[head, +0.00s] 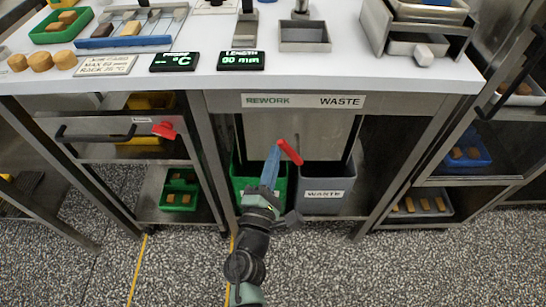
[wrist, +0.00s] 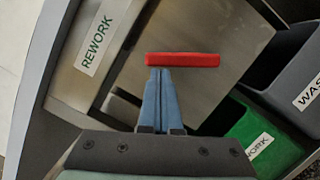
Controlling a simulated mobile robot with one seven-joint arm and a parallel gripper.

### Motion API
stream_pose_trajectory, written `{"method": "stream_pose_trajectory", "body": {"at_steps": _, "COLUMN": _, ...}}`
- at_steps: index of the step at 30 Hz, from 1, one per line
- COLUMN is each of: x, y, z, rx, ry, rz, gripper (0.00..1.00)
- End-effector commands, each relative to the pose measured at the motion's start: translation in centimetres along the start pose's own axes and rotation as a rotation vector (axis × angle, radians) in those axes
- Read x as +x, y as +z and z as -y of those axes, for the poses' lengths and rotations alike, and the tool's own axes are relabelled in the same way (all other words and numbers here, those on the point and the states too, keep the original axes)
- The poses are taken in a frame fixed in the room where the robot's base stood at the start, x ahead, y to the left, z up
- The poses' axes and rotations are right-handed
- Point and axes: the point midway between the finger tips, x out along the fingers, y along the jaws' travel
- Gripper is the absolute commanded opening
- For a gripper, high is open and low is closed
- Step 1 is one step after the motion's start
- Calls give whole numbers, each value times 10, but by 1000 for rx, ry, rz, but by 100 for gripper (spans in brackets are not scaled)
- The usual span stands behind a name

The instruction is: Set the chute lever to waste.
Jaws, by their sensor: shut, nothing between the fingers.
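The chute lever's red handle (head: 290,152) sticks out in front of the steel chute panel (head: 300,130), below the REWORK and WASTE label strip (head: 303,101). In the head view it slants down to the right and lies roughly below the middle of the strip. I cannot tell clearly which setting it is in. It also shows as a red bar across the wrist view (wrist: 183,60). My gripper (head: 275,150) has its blue fingers shut and empty. The fingertips (wrist: 158,72) are at the bar's left part in the wrist view, touching or very close.
A green bin (head: 243,178) stands below left of the chute, a grey WASTE bin (head: 323,197) below right. The table frame's legs flank the chute. A drawer with a black handle (head: 95,134) and a red piece (head: 163,130) is on the left. Open shelves stand right.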

Motion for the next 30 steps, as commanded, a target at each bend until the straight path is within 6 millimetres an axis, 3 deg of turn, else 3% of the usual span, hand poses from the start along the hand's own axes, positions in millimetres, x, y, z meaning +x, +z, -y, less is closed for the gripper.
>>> {"method": "stream_pose_trajectory", "body": {"at_steps": 17, "x": 3, "y": 11, "z": -5, "rx": 131, "ry": -33, "rz": 5, "gripper": 0}}
{"method": "stream_pose_trajectory", "body": {"at_steps": 30, "x": 9, "y": 37, "z": -10, "rx": 482, "ry": -120, "rz": 5, "gripper": 0}}
